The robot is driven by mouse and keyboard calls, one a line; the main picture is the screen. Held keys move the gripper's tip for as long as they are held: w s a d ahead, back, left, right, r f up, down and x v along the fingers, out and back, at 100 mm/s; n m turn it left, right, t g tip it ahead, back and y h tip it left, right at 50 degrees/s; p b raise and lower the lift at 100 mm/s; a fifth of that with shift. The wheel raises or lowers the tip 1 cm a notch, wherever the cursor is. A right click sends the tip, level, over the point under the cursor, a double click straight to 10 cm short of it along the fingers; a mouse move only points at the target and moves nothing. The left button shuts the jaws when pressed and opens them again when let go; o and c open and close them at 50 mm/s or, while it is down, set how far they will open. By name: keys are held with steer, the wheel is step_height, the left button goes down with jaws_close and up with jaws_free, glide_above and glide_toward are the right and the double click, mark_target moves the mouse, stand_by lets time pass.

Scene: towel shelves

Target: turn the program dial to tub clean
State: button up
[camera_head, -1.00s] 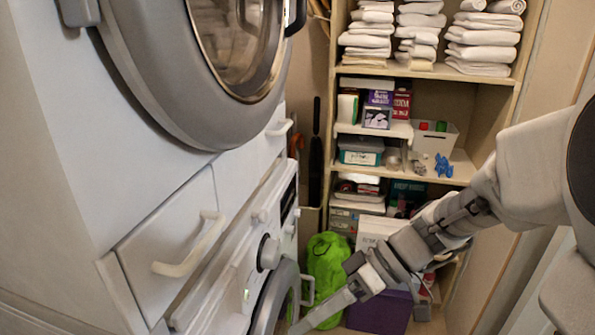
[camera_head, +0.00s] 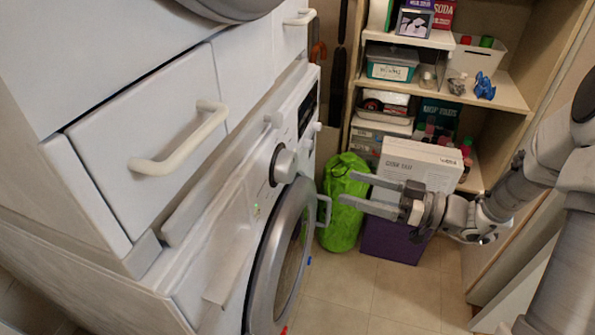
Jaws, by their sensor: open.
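The program dial (camera_head: 284,166) is a round light-grey knob on the front panel of the lower white washer (camera_head: 222,215). Its pointer and the program labels are too small to read. A dark display (camera_head: 307,111) sits on the same panel, beyond the dial. My gripper (camera_head: 355,189) is open and empty, with its two fingers pointing left toward the washer. In the picture it is to the right of the dial and a little lower, apart from it, in front of the green bag.
The washer's round door (camera_head: 282,262) is below the dial, with a handle (camera_head: 324,210) standing out. A drawer with a white handle (camera_head: 180,146) is above. A green bag (camera_head: 342,228), purple box (camera_head: 392,240) and shelves (camera_head: 510,92) stand behind.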

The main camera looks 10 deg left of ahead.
mark_target(293, 171)
steer(key=a, duration=0.4)
steer(key=w+a, duration=0.1)
steer(key=a, duration=0.4)
steer(key=w+a+b, duration=0.1)
steer(key=a, duration=0.3)
steer(key=shift+a, duration=0.15)
steer(key=shift+c, duration=0.3)
steer(key=c, duration=1)
